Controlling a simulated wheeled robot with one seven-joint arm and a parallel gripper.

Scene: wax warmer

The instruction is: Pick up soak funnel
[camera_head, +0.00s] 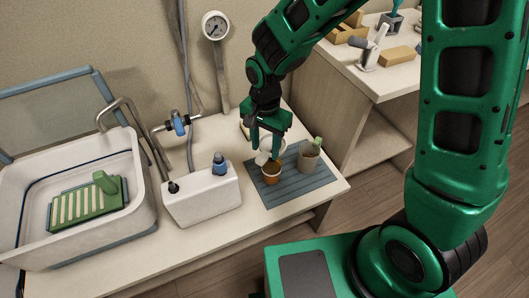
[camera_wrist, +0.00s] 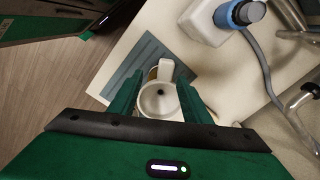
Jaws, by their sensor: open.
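The soak funnel appears to be the white round piece with a dark hole and a handle-like tab (camera_wrist: 158,103) in the wrist view. In the head view its white body (camera_head: 262,159) shows partly behind my fingers, beside a terracotta pot (camera_head: 271,177) on the blue-grey ribbed mat (camera_head: 290,191). My gripper (camera_head: 266,151) points down over it. In the wrist view my gripper (camera_wrist: 157,88) is open, with one finger on each side of the white piece. I cannot tell whether the fingers touch it.
A beige cup with a green item (camera_head: 309,158) stands right of the pot on the mat. A white tank with a blue cap (camera_head: 203,195) stands to the left, and a sink with a green rack (camera_head: 88,205) is further left. Bare counter lies in front of the tank.

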